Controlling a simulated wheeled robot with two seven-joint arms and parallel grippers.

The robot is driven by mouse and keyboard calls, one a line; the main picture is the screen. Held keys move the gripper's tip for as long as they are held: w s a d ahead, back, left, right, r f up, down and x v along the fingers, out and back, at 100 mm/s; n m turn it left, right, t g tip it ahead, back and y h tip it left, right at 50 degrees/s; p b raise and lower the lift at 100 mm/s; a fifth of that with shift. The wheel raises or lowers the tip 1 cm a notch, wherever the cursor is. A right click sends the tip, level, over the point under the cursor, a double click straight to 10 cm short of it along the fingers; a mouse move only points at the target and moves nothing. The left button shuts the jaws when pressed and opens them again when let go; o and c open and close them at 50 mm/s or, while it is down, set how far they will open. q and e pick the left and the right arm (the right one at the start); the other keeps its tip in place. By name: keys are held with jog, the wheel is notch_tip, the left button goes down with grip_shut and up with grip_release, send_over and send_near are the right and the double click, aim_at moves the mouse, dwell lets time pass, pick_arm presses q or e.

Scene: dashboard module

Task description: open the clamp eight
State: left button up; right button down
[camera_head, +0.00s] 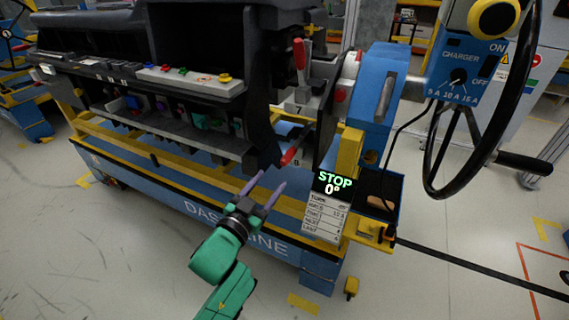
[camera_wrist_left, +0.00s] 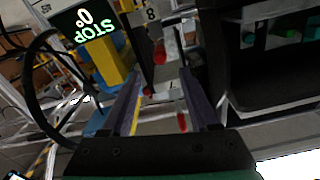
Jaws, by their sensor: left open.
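Clamp eight (camera_head: 292,154) is a red-tipped lever beside the label 8, low on the right end of the dashboard module. It points down and to the left in the head view. In the left wrist view the label 8 (camera_wrist_left: 151,14) is at the top, with a red handle (camera_wrist_left: 158,52) just below it. My left gripper (camera_head: 273,178) is open and empty, below and left of the clamp handle, with a gap between them. In the left wrist view its fingers (camera_wrist_left: 160,74) are spread, with the red handle showing between and beyond their tips. My right gripper is out of view.
The black dashboard module (camera_head: 190,85) sits on a blue and yellow cart (camera_head: 180,190). Above clamp eight is another red lever (camera_head: 299,54), upright near the label 7. A STOP 0° display (camera_head: 334,184) and a black handwheel (camera_head: 478,125) stand right. Floor at front left is clear.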

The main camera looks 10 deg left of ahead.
aim_at(289, 156)
pick_arm(q)
jog(key=x, duration=1.2)
jog(key=shift+w+d+f+b, duration=0.1)
jog(key=shift+w+b, duration=0.1)
jog(key=shift+b, duration=0.1)
grip_shut()
dwell(0.5)
